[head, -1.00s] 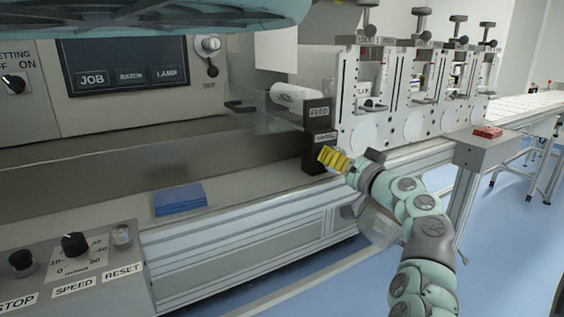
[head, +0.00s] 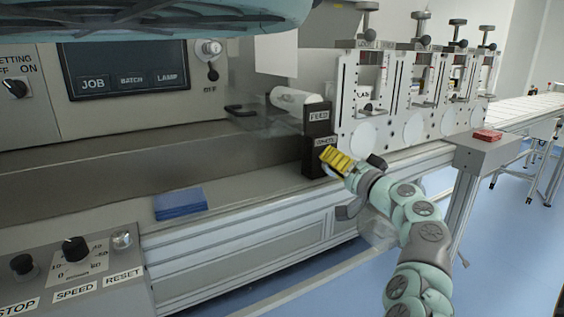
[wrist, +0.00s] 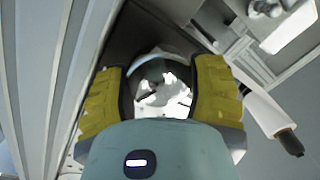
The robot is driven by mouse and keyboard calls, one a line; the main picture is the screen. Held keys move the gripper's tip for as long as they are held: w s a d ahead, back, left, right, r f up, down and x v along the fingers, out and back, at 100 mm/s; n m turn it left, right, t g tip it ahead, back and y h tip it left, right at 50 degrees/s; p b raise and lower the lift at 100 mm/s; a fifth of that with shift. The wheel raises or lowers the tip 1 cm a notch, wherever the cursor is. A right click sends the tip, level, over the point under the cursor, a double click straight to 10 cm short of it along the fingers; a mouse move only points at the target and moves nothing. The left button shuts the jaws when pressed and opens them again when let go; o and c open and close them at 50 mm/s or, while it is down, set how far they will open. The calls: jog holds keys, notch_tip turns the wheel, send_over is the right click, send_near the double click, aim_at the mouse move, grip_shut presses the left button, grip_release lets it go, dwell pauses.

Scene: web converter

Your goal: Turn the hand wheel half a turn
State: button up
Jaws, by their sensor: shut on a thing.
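My gripper (head: 334,160) has yellow fingers and is at the lower part of the black box with the FEED label (head: 319,117), on the machine's front. In the wrist view its two fingers (wrist: 160,92) are on either side of a round, shiny grey-white part (wrist: 160,88), which looks like the hand wheel. The gripper is shut on it. The wheel's lower side is hidden by my gripper in the wrist view, and in the head view I cannot make the wheel out behind the fingers.
A white roll (head: 296,97) lies above and behind the black box. A blue stack (head: 180,203) lies on the ledge to the left. A control panel (head: 105,291) is at lower left. A grey post with a red item (head: 487,136) stands at right. Blue floor is free at right.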

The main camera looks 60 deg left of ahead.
jog(key=o, duration=1.2)
jog(key=shift+f, duration=0.1)
jog(key=shift+o, duration=0.2)
jog(key=shift+w, duration=0.1)
jog(key=d, duration=0.8)
jog(key=shift+s+f, duration=0.15)
jog(key=shift+s, duration=0.05)
